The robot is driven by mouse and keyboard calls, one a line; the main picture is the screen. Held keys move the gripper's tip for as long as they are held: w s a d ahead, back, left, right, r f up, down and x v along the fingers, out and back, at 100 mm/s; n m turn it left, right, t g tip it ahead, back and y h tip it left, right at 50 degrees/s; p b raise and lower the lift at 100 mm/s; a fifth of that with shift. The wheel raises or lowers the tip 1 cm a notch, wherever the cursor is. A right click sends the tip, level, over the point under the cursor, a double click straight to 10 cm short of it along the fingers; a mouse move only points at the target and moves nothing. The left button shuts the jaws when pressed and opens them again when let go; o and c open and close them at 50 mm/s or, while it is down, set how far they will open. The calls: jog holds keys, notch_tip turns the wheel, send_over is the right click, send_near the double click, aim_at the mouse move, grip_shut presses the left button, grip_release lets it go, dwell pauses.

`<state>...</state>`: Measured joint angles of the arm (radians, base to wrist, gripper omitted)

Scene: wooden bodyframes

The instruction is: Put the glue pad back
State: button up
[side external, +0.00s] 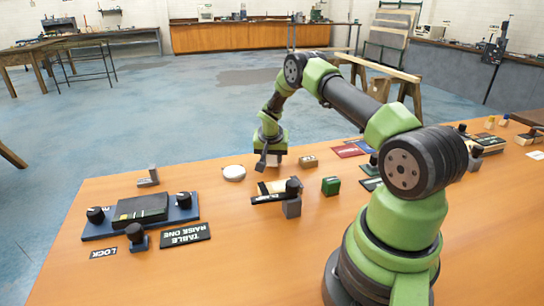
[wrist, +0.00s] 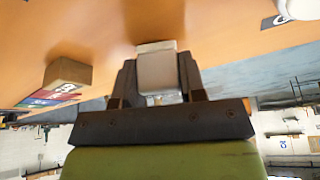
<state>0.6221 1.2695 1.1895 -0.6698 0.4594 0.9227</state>
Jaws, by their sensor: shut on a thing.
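My gripper (wrist: 157,85) is shut on a small pale grey-white block, which I take to be the glue pad (wrist: 157,68). The pad sits between the two dark fingers, its far end close to or on the orange tabletop; I cannot tell whether it touches. In the side external view my gripper (side external: 268,161) is low over the far part of the table, with the pale pad (side external: 274,160) partly hidden at its tips.
A wooden block (wrist: 67,75) lies left of my gripper in the wrist view. A white round dish (side external: 234,172) is nearby. A green block (side external: 331,186), a blue fixture (side external: 182,214), and red and blue cards (side external: 350,149) are also on the table (side external: 250,260).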

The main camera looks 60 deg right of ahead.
jog(key=shift+f, duration=0.1)
jog(key=o, duration=0.9)
